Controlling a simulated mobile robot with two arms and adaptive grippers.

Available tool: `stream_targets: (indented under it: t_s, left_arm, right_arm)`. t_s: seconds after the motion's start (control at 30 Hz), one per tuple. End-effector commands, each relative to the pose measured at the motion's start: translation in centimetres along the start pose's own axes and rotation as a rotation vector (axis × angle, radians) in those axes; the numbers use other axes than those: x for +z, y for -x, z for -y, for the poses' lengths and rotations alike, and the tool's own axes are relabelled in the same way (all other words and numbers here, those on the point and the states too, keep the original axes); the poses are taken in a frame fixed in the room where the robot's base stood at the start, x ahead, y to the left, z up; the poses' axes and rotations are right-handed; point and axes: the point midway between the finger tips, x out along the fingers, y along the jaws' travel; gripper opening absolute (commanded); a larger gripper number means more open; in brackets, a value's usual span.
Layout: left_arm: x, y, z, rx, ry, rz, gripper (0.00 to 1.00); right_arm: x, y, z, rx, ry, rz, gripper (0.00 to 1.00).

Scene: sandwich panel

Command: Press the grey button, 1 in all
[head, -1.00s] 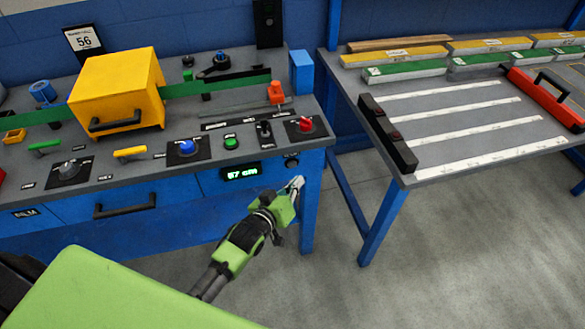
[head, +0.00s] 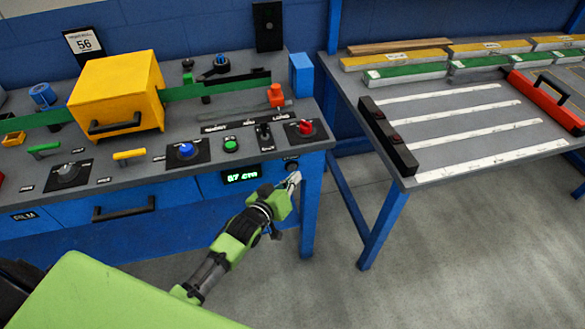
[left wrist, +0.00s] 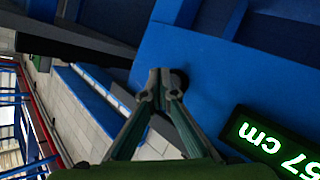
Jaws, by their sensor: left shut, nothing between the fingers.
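A small dark round button or knob (head: 292,166) sits on the blue front face of the left bench, right of the green digital display (head: 242,174); I cannot tell if it is grey. My left gripper (head: 294,180) is shut and empty, its tips just below this knob at the bench's right front corner. In the left wrist view the shut fingertips (left wrist: 163,82) point at the blue panel. A dark round shape (left wrist: 181,79) shows right behind them, partly hidden; I cannot tell whether they touch it. My right gripper is out of view.
The bench top holds a blue button (head: 186,150), a green button (head: 231,145), a red button (head: 305,127), a grey knob (head: 68,173) and a yellow box (head: 118,90). A blue table leg (head: 311,205) stands right beside my gripper. Floor between the benches is clear.

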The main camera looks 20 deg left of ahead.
Motion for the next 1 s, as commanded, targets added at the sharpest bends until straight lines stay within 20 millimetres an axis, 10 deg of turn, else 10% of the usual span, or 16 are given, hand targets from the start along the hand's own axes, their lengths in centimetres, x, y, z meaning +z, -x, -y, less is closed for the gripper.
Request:
stream_targets:
  t_s: [1.0]
  left_arm:
    - [-0.47, -0.54, 0.32, 0.001, 0.0, -0.001, 0.0]
  right_arm:
    - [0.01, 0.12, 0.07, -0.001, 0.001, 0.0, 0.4]
